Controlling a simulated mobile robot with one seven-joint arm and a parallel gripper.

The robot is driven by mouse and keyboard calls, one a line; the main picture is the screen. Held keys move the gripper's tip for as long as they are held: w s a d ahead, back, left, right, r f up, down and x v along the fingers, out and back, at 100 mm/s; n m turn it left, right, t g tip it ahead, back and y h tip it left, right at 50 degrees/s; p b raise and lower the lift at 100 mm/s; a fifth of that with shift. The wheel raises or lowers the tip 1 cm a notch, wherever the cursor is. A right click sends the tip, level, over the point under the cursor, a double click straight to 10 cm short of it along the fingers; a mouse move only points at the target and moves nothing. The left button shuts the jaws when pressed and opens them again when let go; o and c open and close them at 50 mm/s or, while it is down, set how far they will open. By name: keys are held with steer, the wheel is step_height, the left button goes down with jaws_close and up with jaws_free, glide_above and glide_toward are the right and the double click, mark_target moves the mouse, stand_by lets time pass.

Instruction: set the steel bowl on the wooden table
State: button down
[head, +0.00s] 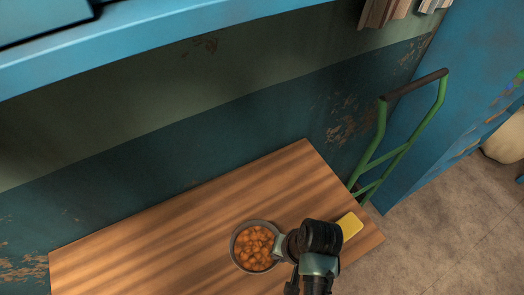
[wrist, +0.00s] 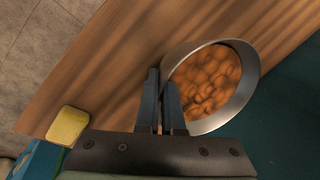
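The steel bowl (head: 234,256) is full of orange-brown rounded pieces and shows over the wooden table (head: 150,262) in the head view. In the wrist view the bowl (wrist: 254,70) is at the upper right, its outline passing beyond the table's edge, so it appears raised. The gap beneath it cannot be seen. My gripper (head: 279,247) is at the bowl's right side in the head view. In the wrist view its fingers (wrist: 161,102) are close together on the bowl's near wall, one inside and one outside. The bowl looks roughly level.
A yellow block (head: 350,225) lies on the table, right of my gripper. A green-framed cart or trolley (head: 382,150) stands beyond the table's right end. A dark green wall (head: 190,150) runs behind the table. Bare tabletop lies left of and behind the bowl.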

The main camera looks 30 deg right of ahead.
mark_target(275, 268)
step_height(275, 268, down, 10)
steer(key=shift+r, duration=0.15)
stand_by(0.4)
steer(key=c, duration=1.1)
jaws_free()
steer(key=shift+o, duration=0.2)
steer(key=v, duration=1.2)
steer(key=shift+a, duration=0.1)
